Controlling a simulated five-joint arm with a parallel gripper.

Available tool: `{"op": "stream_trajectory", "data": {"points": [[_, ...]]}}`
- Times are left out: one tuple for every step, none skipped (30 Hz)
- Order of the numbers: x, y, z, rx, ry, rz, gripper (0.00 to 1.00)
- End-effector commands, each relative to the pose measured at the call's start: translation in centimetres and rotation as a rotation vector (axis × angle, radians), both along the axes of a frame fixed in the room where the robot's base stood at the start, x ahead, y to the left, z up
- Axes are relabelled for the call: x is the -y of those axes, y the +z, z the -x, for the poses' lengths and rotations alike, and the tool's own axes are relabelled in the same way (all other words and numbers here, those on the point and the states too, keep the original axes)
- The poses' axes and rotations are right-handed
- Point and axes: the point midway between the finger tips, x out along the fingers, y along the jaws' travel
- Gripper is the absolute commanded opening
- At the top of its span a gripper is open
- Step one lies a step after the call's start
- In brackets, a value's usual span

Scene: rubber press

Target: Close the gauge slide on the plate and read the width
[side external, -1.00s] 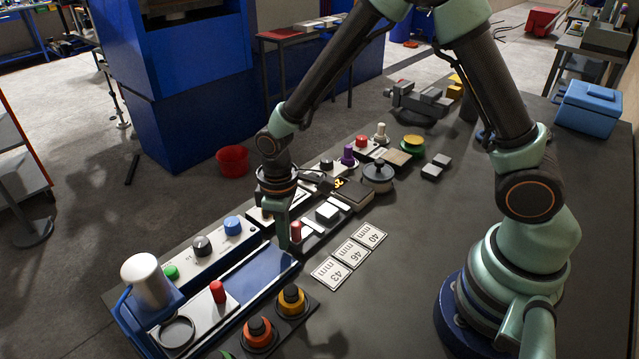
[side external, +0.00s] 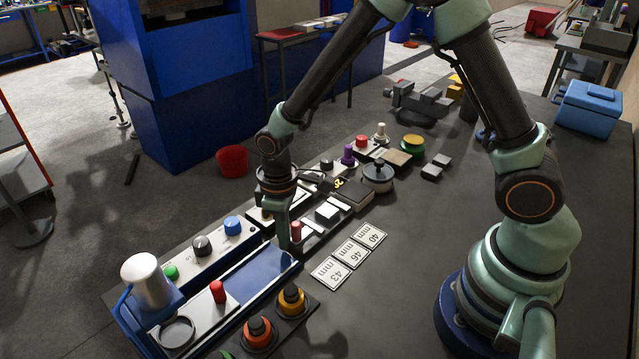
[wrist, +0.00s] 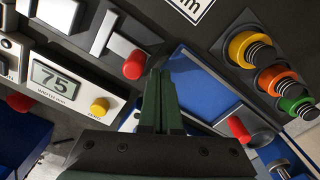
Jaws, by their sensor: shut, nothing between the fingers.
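My gripper (side external: 284,240) is shut and empty, low beside the red knob (side external: 296,231) of the gauge slide. In the wrist view, the fingertips (wrist: 158,78) are just right of that red knob (wrist: 135,65); I cannot tell whether they touch. The knob sits on the end of a pale slide bar (wrist: 117,45). The gauge display (wrist: 58,82) reads 75, labelled width in mm, with a yellow zero button (wrist: 99,107) beside it. A pale block (side external: 327,212), perhaps the plate, lies beyond the knob in the side view; its contact with the slide is unclear.
Three number cards (side external: 351,254) marked 40, 46 and 43 mm lie on the dark bench. A blue-bedded unit (side external: 256,276) with another red knob (side external: 218,291) is at front left. Orange and yellow buttons (side external: 292,299) stand near it. The bench right of the cards is clear.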

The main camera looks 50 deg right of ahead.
Motion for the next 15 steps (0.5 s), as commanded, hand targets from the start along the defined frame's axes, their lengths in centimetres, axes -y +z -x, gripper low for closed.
{"op": "stream_trajectory", "data": {"points": [[0.0,0.0,0.0,0.0,0.0,0.0,0.0],[0.0,0.0,0.0,0.0,0.0,0.0,0.0],[0.0,0.0,0.0,0.0,0.0,0.0,0.0],[0.0,0.0,0.0,0.0,0.0,0.0,0.0],[0.01,0.0,0.0,0.0,0.0,0.0,0.0],[0.04,0.0,0.0,0.0,0.0,0.0,0.0],[0.08,0.0,-0.01,0.0,0.0,0.0,0.0],[0.13,0.0,0.0,0.0,-0.001,0.0,0.0],[0.21,0.0,-0.01,0.0,-0.001,0.0,0.0],[0.29,0.0,0.0,0.0,-0.001,0.0,0.0],[0.37,0.0,0.0,0.0,-0.001,0.0,0.0],[0.46,0.0,-0.01,0.0,-0.001,0.0,0.0],[0.53,0.0,0.0,0.0,-0.001,0.0,0.0],[0.59,0.0,0.0,0.0,-0.001,0.0,0.0],[0.68,0.0,0.0,0.0,-0.001,0.0,0.0]]}}
